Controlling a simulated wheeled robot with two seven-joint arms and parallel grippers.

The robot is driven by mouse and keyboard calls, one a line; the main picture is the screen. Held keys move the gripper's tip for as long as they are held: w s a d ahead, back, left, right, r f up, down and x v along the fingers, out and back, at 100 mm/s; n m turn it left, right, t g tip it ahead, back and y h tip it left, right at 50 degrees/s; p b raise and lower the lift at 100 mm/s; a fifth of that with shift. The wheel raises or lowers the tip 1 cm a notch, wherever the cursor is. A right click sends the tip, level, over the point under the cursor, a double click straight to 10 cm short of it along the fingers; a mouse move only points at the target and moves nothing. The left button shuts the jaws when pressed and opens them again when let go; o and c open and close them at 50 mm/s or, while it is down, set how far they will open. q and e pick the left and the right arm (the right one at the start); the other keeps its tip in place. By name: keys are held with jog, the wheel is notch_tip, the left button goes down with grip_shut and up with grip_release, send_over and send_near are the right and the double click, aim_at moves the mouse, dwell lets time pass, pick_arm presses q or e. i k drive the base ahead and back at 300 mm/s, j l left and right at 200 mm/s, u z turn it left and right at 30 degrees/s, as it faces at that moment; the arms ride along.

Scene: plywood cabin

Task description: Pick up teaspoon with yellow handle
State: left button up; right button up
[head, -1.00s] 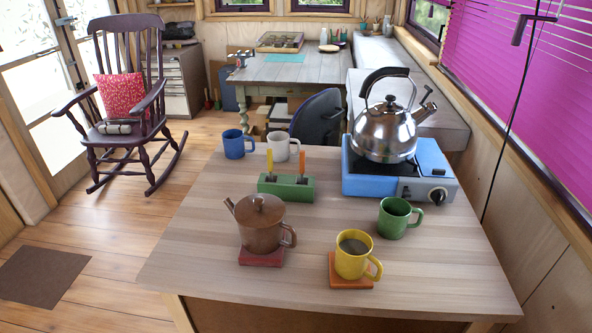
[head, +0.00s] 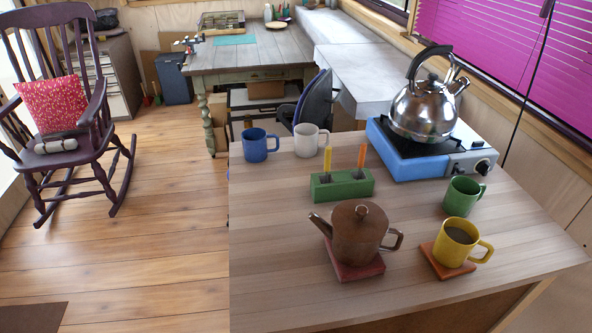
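The teaspoon with the yellow handle (head: 327,157) stands upright in the left part of a green block holder (head: 342,188) on the wooden table. A second spoon with an orange handle (head: 362,158) stands in the right part of the same holder. The lower ends of both spoons are hidden in the holder. Neither of my grippers shows in the head view.
A brown teapot (head: 357,240) on a red coaster stands in front of the holder. Blue (head: 255,146) and white (head: 306,140) mugs stand behind it. To the right are a kettle (head: 424,108) on a blue stove, a green mug (head: 463,196) and a yellow mug (head: 455,245).

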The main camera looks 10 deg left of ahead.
aim_at(328, 149)
jog(key=j, duration=1.55)
